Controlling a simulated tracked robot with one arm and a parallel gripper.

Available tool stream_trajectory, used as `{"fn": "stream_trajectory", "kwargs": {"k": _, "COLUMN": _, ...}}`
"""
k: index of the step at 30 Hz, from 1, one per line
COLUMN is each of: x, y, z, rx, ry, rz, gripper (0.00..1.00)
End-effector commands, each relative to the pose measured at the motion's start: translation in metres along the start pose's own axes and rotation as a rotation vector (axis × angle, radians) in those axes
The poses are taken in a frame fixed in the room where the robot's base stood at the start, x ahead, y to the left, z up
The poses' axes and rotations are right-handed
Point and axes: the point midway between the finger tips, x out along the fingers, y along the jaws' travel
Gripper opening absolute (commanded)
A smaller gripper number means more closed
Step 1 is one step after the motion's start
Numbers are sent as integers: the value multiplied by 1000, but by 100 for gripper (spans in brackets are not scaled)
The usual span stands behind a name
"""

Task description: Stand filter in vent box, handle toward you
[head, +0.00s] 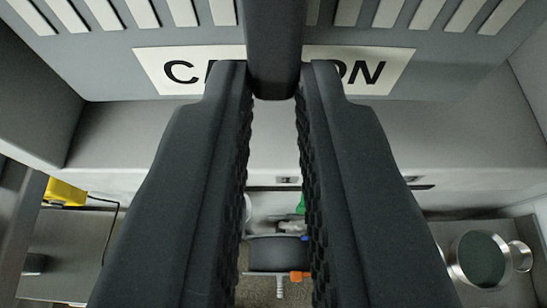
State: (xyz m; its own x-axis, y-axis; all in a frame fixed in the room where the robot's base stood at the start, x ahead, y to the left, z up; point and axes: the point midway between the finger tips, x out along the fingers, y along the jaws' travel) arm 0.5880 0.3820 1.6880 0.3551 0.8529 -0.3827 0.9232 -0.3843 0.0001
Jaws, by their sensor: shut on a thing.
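The filter (452,72) fills the top of the head view as a grey panel with a row of pale slots. A white label on it (385,62) reads "C", hidden letters, then "ON". Its dark bar handle (273,35) faces me, and my gripper (273,85) is shut on it, one finger on each side. The fingers hide the middle of the label. Grey walls left and right and a grey floor, seemingly the vent box (400,140), surround the panel. I cannot tell whether the filter's lower edge touches that floor. Its top edge is out of view.
Below the grey front edge, a yellow object (66,192) with a black cable lies at the left. A round metal vessel (482,258) stands at the lower right. A dark object (275,254) with orange and blue parts shows between my fingers.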

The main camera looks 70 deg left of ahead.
Motion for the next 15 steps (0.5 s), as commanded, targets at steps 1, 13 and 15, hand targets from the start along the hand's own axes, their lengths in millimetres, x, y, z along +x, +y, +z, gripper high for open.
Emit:
{"fn": "stream_trajectory", "kwargs": {"k": 1, "x": 3, "y": -1, "z": 6, "rx": 0, "ry": 1, "rz": -1, "gripper": 0}}
{"fn": "stream_trajectory", "kwargs": {"k": 13, "x": 16, "y": -1, "z": 28, "rx": 0, "ry": 0, "rz": -3, "gripper": 0}}
{"fn": "stream_trajectory", "kwargs": {"k": 15, "x": 16, "y": -1, "z": 28, "rx": 0, "ry": 1, "rz": -2, "gripper": 0}}
